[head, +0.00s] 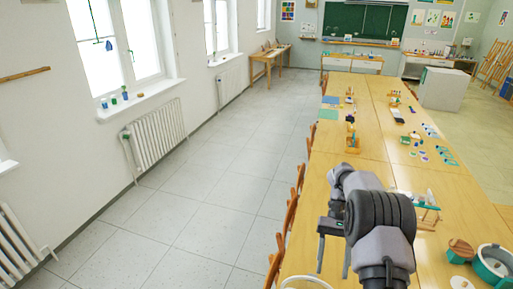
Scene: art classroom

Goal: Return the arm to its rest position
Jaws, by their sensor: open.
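My arm (378,215) reaches up from the bottom of the head view, folded over the near left part of the long wooden table. My gripper (332,273) hangs at the left side of the arm with its two dark fingers pointing down. The fingers are apart and nothing shows between them. It appears over the table's left edge near the chairs; its height above the table is hard to tell.
The long table (345,172) carries small art items. Wooden chairs (291,215) line the table's left edge. The tiled floor (210,190) on the left is clear, with radiators (157,137) along the wall.

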